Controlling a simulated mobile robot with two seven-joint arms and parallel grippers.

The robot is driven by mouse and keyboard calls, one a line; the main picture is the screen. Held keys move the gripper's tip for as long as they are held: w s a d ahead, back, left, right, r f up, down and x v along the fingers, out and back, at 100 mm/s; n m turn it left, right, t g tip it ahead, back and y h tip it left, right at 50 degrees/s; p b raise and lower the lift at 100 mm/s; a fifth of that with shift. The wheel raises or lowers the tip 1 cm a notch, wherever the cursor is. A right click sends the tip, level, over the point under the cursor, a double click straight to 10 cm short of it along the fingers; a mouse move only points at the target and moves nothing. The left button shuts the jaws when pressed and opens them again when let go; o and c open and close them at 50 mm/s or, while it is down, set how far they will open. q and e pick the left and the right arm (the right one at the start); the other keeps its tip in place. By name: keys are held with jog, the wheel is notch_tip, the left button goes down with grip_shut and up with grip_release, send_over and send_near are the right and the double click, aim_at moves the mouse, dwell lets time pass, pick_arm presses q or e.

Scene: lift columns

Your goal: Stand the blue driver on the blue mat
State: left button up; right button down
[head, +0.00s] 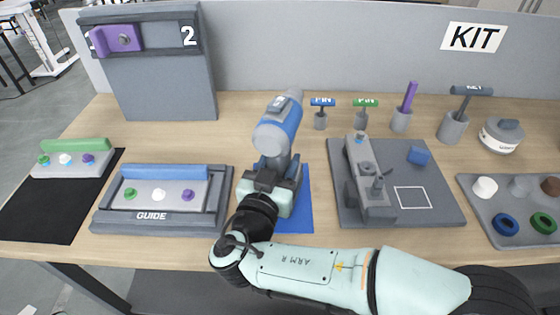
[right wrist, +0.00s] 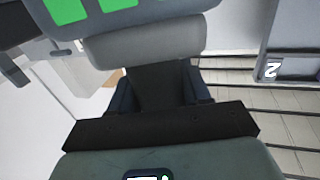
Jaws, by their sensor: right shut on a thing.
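The blue driver (head: 279,126) is a blue and grey power tool in the middle of the head view. Its body is raised, with its front pointing away and slightly right. My right gripper (head: 272,178) is shut on its handle; the dark handle (right wrist: 160,88) shows between the fingers in the right wrist view. The blue mat (head: 305,205) lies on the table beneath and behind my right gripper, partly covered by it. The driver's foot is hidden by my gripper, so I cannot tell whether it touches the mat. My left gripper is not in view.
A GUIDE tray (head: 165,229) lies left of the mat. A grey fixture board (head: 430,205) lies close on the right. Behind stand T-handled tools, one of them blue (head: 322,102), and a purple-handled tool (head: 409,97). A numbered panel (head: 160,85) stands back left.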

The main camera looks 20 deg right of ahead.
jog(key=shift+f+b, duration=0.25)
jog(key=shift+b, duration=0.35)
dwell(0.9)
jog(key=shift+c, duration=2.2)
grip_release()
jog(key=shift+f, duration=0.2)
jog(key=v, duration=1.3)
jog(key=shift+s, duration=0.2)
jog(key=shift+a+r, duration=0.1)
jog(key=shift+a, duration=0.05)
